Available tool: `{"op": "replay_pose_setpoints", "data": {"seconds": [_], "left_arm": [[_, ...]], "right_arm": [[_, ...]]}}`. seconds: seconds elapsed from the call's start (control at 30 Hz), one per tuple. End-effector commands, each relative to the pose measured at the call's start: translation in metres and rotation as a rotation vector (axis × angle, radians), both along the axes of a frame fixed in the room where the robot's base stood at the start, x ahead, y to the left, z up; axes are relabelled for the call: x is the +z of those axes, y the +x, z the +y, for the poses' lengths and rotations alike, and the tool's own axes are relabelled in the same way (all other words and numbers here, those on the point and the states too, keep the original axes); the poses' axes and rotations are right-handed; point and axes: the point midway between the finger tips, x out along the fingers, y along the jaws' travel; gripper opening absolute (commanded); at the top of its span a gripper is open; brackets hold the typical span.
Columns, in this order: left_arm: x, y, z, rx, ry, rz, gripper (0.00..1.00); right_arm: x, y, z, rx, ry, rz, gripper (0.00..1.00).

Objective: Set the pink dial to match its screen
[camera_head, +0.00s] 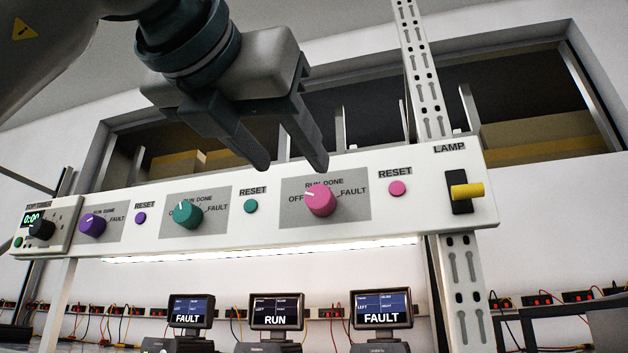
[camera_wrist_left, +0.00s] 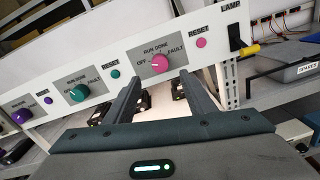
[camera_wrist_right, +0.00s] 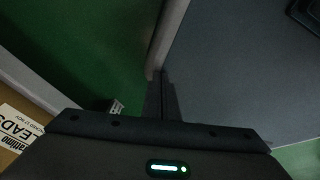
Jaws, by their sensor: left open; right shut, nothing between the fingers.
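The pink dial (camera_head: 320,201) is on the white panel strip, in a grey plate marked OFF, RUN, DONE and FAULT. Its white mark appears to point left, toward OFF. It also shows in the left wrist view (camera_wrist_left: 160,63). My left gripper (camera_head: 290,166) is open and empty, fingers pointing down, just above and in front of the dial's plate, apart from the dial. Below the strip, the right screen (camera_head: 381,308) reads FAULT, the middle screen (camera_head: 276,311) RUN and the left screen (camera_head: 190,310) FAULT. My right gripper (camera_wrist_right: 160,80) is shut and empty.
A teal dial (camera_head: 187,215) and a purple dial (camera_head: 92,225) sit left of the pink one. A pink reset button (camera_head: 397,188) and a yellow lamp switch (camera_head: 466,191) sit to its right. An upright perforated post (camera_head: 462,285) stands below the strip's right end.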

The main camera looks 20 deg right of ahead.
Motion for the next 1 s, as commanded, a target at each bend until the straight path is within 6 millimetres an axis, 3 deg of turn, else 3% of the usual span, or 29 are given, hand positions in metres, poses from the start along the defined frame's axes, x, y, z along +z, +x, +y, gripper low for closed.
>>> {"op": "replay_pose_setpoints", "data": {"seconds": [0.17, 0.6, 1.0], "left_arm": [[0.002, 0.017, -0.012, 0.0, 0.0, 0.002, 0.5], [0.003, 0.074, -0.054, -0.001, -0.001, 0.002, 0.5], [0.0, 0.086, -0.063, 0.0, -0.001, -0.001, 0.5]], "right_arm": [[0.004, -0.03, -0.012, -0.003, -0.021, 0.07, 0.0], [0.04, -0.028, -0.011, -0.003, -0.019, 0.066, 0.0], [0.044, -0.028, -0.01, -0.002, -0.018, 0.066, 0.0]]}}
